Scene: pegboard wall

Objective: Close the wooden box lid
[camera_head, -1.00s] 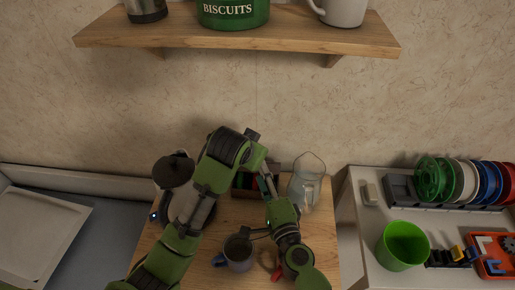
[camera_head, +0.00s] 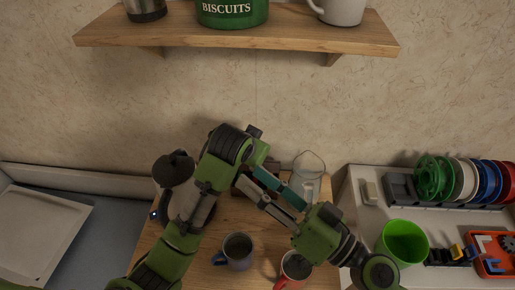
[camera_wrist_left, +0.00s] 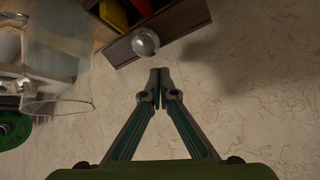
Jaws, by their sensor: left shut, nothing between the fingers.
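In the left wrist view the wooden box (camera_wrist_left: 172,31) is at the top, a dark brown panel with a round metal knob (camera_wrist_left: 145,43) and red and yellow items inside. The inside is uncovered. Whether the panel is the lid or a box wall I cannot tell. My left gripper (camera_wrist_left: 160,75) is shut and empty, its tips just below the knob in the picture, apparently apart from it. In the head view my left arm hides the left gripper and most of the box. My right gripper (camera_head: 262,192) points up-left towards the box area; its tips are partly hidden.
A glass pitcher (camera_head: 309,170) stands beside the box area, and a dark-lidded kettle (camera_head: 174,168) on the left. A blue mug (camera_head: 238,251) and a red mug (camera_head: 296,266) stand at the front of the table. A shelf (camera_head: 240,42) is above; a green cup (camera_head: 403,243) is at right.

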